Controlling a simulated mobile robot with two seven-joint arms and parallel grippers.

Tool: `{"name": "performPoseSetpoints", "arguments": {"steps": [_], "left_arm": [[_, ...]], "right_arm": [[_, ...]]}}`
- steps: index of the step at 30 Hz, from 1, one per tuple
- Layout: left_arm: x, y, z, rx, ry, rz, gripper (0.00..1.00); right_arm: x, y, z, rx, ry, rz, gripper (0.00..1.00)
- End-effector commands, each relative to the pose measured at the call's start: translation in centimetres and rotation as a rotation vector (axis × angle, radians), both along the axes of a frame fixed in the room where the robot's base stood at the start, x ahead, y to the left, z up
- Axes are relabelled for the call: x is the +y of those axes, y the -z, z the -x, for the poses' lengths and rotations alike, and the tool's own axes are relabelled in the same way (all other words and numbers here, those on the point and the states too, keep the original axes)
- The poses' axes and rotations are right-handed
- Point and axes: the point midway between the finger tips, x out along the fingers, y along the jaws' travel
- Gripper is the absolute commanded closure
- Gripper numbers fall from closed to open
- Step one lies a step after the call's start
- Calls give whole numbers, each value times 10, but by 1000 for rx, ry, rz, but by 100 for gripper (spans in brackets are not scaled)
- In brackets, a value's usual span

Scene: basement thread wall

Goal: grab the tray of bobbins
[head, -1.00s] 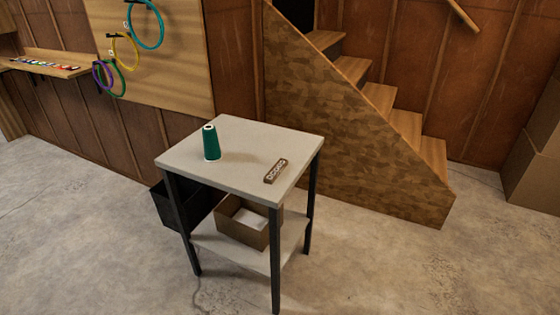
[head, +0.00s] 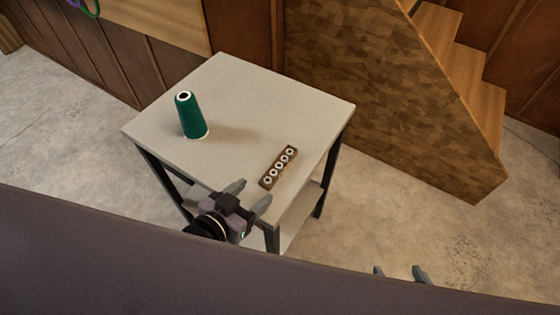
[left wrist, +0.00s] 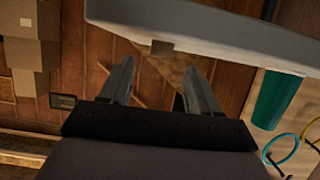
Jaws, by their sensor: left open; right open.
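The tray of bobbins (head: 278,167) is a small brown block with a row of several white-topped bobbins, lying on the grey tabletop (head: 235,105) near its right front side. My left gripper (head: 249,195) is open and empty at the table's front edge, just short of the tray, with a visible gap. In the left wrist view, which is upside down, the tray's brown end (left wrist: 162,47) shows between and beyond the two open fingers (left wrist: 160,64). My right gripper (head: 398,271) is open at the bottom right, away from the table; only its fingertips show.
A green thread cone (head: 190,116) stands on the tabletop, left of the tray; it also shows in the left wrist view (left wrist: 277,98). The table has a lower shelf (head: 300,212). A wooden staircase side (head: 380,100) stands behind. The floor at right is clear.

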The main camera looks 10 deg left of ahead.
Motion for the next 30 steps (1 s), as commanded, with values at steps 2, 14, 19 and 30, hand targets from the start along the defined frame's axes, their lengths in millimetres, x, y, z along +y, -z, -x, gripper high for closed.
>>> {"name": "performPoseSetpoints", "arguments": {"steps": [2,14,19,30], "left_arm": [[-2,2,-7,0,0,0,38],[-15,18,-44,0,1,0,38],[-15,18,-44,1,1,0,38],[-15,18,-44,1,1,0,98]], "right_arm": [[0,1,1,4,-1,0,18],[0,2,1,4,-1,0,18],[0,1,1,4,-1,0,18],[0,1,0,0,-1,-1,18]]}}
